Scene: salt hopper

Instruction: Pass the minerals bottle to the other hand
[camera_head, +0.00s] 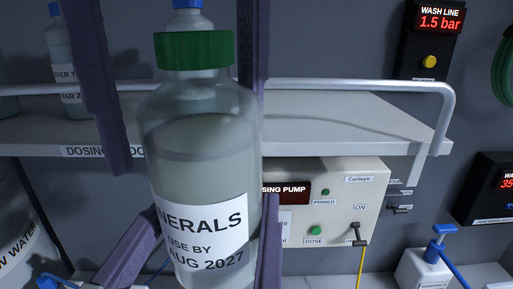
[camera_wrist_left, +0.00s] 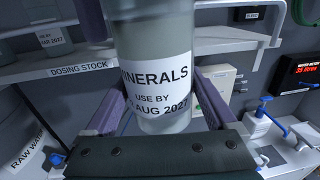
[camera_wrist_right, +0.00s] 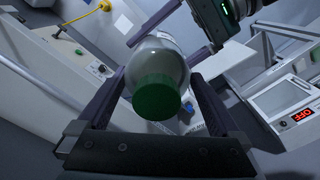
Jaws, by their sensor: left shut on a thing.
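The minerals bottle (camera_head: 195,130), clear with a green cap (camera_head: 195,50) and a white label, is held roughly upright close to my head camera. My left gripper (camera_head: 212,208) is shut on its lower part, beside the label; the left wrist view shows the bottle (camera_wrist_left: 155,50) between the fingers. My right gripper (camera_head: 188,130) reaches down from above with its fingers on either side of the bottle. A gap shows between its left finger and the bottle. In the right wrist view the green cap (camera_wrist_right: 158,95) faces the camera between the spread fingers.
Behind is a shelf (camera_head: 350,115) with a white rail and a blue-capped bottle (camera_head: 62,65) at left. A dosing pump box (camera_head: 345,225) with a lever stands below it. A raw water container (camera_head: 25,245) is at lower left, a blue-handled dispenser (camera_head: 425,265) at lower right.

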